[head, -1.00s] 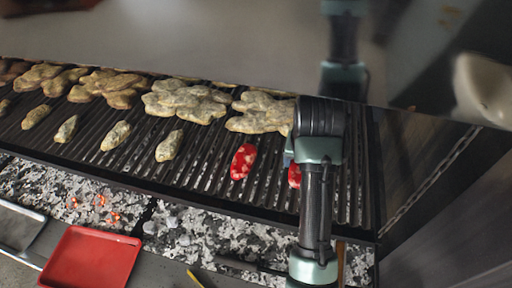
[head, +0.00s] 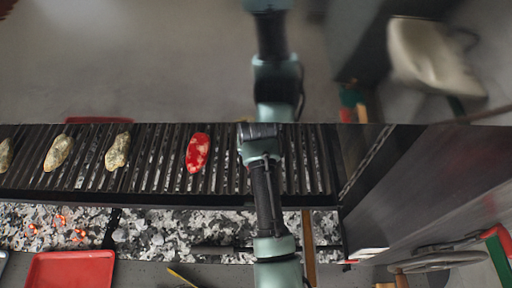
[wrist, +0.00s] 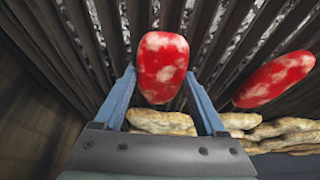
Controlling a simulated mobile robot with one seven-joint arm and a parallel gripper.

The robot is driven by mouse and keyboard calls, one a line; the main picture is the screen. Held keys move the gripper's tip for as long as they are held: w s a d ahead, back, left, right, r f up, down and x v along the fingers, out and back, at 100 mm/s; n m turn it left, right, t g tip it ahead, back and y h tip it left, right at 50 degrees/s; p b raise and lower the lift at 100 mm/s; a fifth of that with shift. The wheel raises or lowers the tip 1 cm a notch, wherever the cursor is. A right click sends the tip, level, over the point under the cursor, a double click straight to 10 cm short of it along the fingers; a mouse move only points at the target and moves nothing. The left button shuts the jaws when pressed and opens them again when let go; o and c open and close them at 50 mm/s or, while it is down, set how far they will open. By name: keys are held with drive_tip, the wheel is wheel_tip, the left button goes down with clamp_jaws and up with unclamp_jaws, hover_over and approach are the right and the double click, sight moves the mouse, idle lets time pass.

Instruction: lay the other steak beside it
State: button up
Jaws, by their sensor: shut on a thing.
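One raw red steak with pale marbling (head: 197,152) lies on the grill grate (head: 226,165), left of my arm in the head view. It also shows at the right in the wrist view (wrist: 276,79). My gripper (wrist: 161,80) is shut on the other raw steak (wrist: 162,58), which sits between its two blue fingers over the grate bars. The two steaks are apart, with bare bars between them. I cannot tell whether the held steak touches the bars. In the head view my arm hides the gripper and the held steak.
Pale browned pieces (wrist: 285,130) lie close by the gripper in the wrist view. Several browned pieces (head: 118,151) lie further left on the grate. Grey coals (head: 165,232) run along the front, with a red tray (head: 70,270) beyond. A dark side wall (head: 400,180) stands right.

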drive_tip(key=shift+f, duration=0.15)
drive_tip(key=o, duration=1.5)
drive_tip(key=shift+f, duration=0.15)
drive_tip(key=shift+c, duration=0.2)
drive_tip(key=b+v, duration=0.2)
drive_tip(key=v, duration=1)
